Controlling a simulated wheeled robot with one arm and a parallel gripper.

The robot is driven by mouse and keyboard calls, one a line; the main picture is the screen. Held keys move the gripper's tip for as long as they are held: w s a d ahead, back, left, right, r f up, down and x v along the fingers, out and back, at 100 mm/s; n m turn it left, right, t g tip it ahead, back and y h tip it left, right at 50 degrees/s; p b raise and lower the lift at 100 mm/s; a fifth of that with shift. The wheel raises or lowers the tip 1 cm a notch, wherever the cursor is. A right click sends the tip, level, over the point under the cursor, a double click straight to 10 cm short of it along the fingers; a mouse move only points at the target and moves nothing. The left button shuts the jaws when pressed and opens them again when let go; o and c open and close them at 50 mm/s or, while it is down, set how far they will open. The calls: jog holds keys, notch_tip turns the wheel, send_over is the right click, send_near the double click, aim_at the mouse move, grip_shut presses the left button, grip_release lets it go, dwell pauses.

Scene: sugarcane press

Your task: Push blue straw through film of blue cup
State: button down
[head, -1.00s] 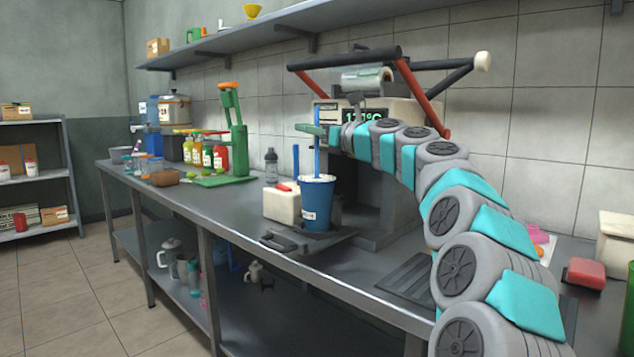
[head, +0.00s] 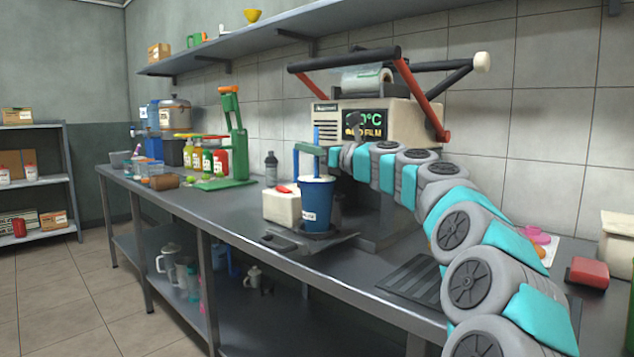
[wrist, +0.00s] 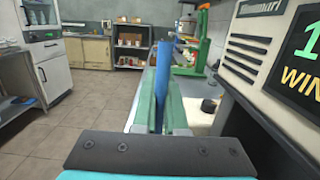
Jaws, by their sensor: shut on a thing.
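The blue cup (head: 316,207) stands upright on the dark plate in front of the sealing machine, with a pale top. My gripper (head: 316,150) is above the cup, its green fingers shut on the upright blue straw (head: 317,164). The straw reaches down to the cup's top; its lower end is hidden, apparently inside the cup. A short piece sticks up above the fingers. In the wrist view the straw (wrist: 162,85) stands between the two green fingers (wrist: 162,112); the cup is hidden there.
A green press (head: 236,140) and bottles stand farther left. The counter's front left is clear.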

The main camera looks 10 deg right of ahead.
aim_at(315, 128)
jog(key=c, duration=0.9)
grip_release()
jog(key=shift+r, duration=0.1)
notch_tip(315, 128, up, 5)
jog(key=p, duration=0.5)
jog(key=shift+f, duration=0.2)
notch_tip(315, 128, up, 2)
jog(key=shift+r, duration=0.15)
